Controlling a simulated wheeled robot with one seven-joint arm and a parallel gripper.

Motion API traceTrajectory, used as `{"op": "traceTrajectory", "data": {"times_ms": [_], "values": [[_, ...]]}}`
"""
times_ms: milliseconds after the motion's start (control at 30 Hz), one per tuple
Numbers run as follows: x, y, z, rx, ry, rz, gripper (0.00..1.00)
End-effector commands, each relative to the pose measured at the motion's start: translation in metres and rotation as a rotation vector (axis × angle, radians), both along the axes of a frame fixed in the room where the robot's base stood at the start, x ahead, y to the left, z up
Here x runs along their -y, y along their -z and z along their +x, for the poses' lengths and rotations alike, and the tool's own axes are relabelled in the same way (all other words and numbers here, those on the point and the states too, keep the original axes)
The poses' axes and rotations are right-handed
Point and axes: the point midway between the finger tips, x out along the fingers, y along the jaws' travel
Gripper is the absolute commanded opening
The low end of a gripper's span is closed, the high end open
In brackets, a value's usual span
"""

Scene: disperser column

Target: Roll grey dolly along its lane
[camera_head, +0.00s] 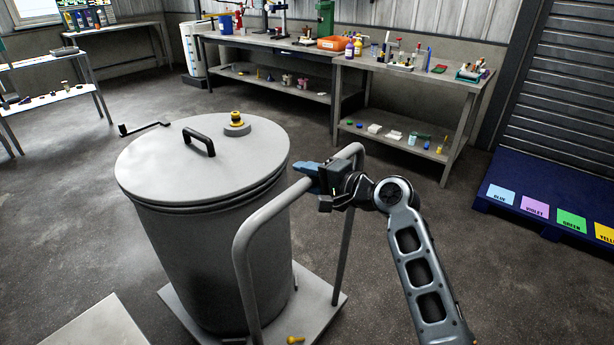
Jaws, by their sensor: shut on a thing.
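The grey dolly (326,298) has a flat deck and a tall tubular push handle (243,262) at its near right side. The dolly's wheels are hidden, and lane markings cannot be made out.
A pale flat slab (100,325) lies at the lower left, close to the dolly. A dark blue platform (520,207) with coloured labels is at the right. Workbenches (412,70) line the back wall. A shelf table (50,95) stands far left. Open floor lies between.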

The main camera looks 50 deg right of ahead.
Motion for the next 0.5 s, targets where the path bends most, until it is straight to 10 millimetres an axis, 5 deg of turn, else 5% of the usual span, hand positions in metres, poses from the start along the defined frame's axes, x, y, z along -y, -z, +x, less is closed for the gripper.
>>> {"op": "traceTrajectory", "data": {"times_ms": [267,500], "values": [[0.0001,0.0005,-0.0003,-0.001,0.000,0.000,0.00],[0.0002,0.0007,-0.0004,-0.001,0.000,0.000,0.00]]}}
